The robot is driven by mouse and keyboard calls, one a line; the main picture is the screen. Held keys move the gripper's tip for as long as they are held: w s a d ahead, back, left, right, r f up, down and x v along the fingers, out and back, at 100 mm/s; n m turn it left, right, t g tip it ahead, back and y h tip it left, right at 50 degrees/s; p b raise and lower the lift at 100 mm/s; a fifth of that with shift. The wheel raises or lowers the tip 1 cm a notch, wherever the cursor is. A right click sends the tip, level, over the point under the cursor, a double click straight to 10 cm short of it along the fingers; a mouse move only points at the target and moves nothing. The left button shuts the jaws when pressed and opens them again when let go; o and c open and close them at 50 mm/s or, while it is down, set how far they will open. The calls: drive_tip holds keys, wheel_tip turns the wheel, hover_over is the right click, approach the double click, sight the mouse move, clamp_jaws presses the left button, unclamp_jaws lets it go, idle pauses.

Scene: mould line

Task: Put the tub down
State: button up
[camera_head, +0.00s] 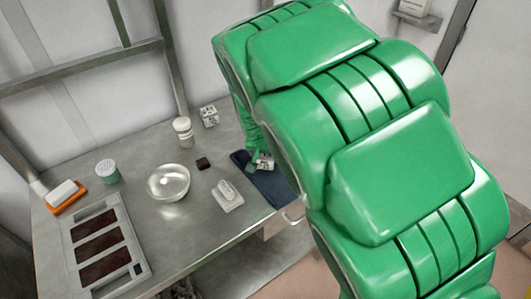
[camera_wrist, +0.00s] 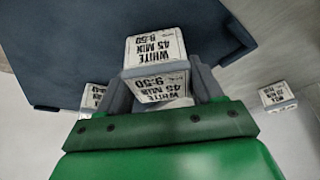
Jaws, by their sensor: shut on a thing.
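A white tub (camera_wrist: 155,62) with black print reading "WHITE 45 MIX 9:50" sits between the two fingers of my gripper (camera_wrist: 162,92) in the wrist view. My gripper is shut on it. In the head view the tub (camera_head: 265,162) shows small beside my green gripper (camera_head: 255,165), at the dark blue mat (camera_head: 277,190). The mat also fills much of the upper wrist view (camera_wrist: 70,45). I cannot tell whether the tub touches the mat. My large green arm hides the table's right side.
Another printed white tub (camera_head: 209,116) stands behind, near a lidded white jar (camera_head: 183,132).

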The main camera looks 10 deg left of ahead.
drive_tip(key=shift+f, duration=0.1)
drive_tip(key=o, duration=1.1)
drive_tip(key=shift+v, duration=6.15)
